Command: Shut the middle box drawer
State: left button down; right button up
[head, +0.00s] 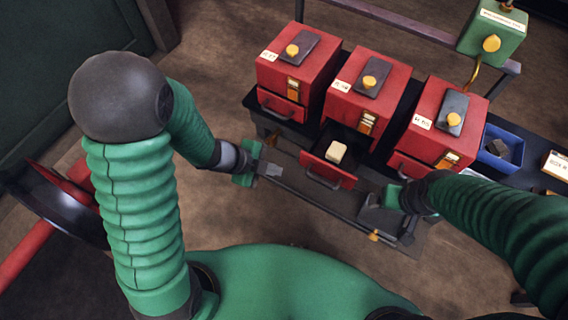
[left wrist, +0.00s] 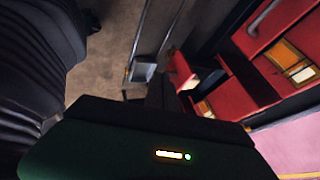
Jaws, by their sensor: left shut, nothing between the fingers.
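The middle red box (head: 385,106) stands in a row of three on a dark bench. Its drawer (head: 318,173) is pulled well out toward me, with a pale block (head: 336,151) inside. My left gripper (head: 272,170) is shut and empty, to the left of the drawer front and apart from it. In the left wrist view, red box fronts (left wrist: 276,62) show at the right; I cannot tell which box is which there. My right gripper (head: 396,199) is to the right of the drawer; its fingers are not clear.
The left red box (head: 318,68) and right red box (head: 462,122) flank the middle one. A blue bin (head: 513,143) with a dark object is at the right. A green box (head: 490,32) on a post stands behind. A dark rail (head: 318,205) runs along the front.

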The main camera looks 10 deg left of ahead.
pick_arm(q)
jog(key=w+d+f+b, duration=0.1)
jog(key=w+f, duration=0.1)
jog(key=w+d+f+b, duration=0.1)
jog(key=w+d+f, duration=0.1)
jog(key=w+d+f+b, duration=0.1)
jog(key=w+d+f, duration=0.1)
jog(key=w+f, duration=0.1)
jog(key=shift+d, duration=0.2)
pick_arm(e)
jog(key=x, duration=0.3)
jog(key=shift+s+a+f, duration=0.15)
jog(key=shift+s+f, duration=0.1)
jog(key=shift+f, duration=0.15)
jog(key=shift+r, duration=0.15)
